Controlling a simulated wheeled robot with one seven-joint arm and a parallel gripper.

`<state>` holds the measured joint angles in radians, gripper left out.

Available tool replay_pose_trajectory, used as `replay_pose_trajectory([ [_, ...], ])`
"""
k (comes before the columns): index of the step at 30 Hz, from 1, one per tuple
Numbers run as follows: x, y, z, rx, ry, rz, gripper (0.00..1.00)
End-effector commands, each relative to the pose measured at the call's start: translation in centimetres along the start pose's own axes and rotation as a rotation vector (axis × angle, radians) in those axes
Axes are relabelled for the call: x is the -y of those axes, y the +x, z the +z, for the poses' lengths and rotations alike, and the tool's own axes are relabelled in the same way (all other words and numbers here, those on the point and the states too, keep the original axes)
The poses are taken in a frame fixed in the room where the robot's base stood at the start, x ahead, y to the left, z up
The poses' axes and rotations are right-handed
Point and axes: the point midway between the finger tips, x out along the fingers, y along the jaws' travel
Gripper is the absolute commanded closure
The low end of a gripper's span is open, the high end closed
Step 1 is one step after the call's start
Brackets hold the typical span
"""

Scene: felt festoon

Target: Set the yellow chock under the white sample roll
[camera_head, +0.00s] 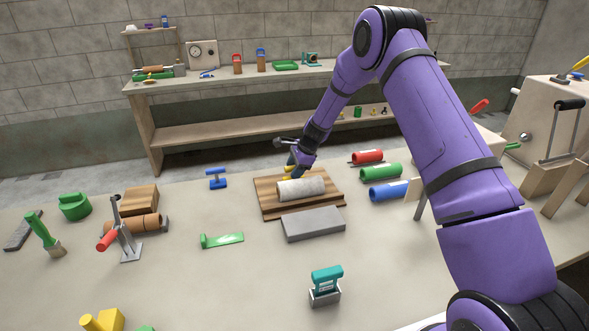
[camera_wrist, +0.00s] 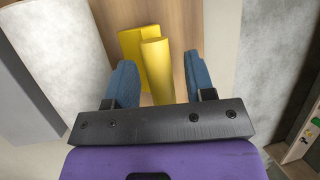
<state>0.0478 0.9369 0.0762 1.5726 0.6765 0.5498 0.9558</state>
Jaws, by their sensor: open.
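The white sample roll (camera_head: 301,188) lies on its side on a wooden board (camera_head: 265,203); it also fills the left of the wrist view (camera_wrist: 62,45). The yellow chock (camera_wrist: 146,62) lies on the board beside the roll, with a narrow strip of wood between them. In the head view, it is mostly hidden behind my gripper and the roll. My gripper (camera_head: 291,172) is at the far side of the roll, pointing down. In the wrist view, its blue fingers (camera_wrist: 160,58) are open on either side of the chock, with visible room beside its right edge.
A grey block (camera_head: 313,224) lies in front of the board. Red (camera_head: 368,157), green (camera_head: 380,172) and blue (camera_head: 388,192) rolls lie to its right.

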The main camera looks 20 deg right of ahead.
Motion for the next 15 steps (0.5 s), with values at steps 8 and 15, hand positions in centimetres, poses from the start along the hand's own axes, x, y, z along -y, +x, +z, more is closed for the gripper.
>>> replay_pose_trajectory([
  [8, 0.1, -2.6, 0.1, -0.001, -0.001, -0.002, 0.51],
  [15, 0.1, -7.5, 0.0, -0.002, 0.0, -0.002, 0.51],
])
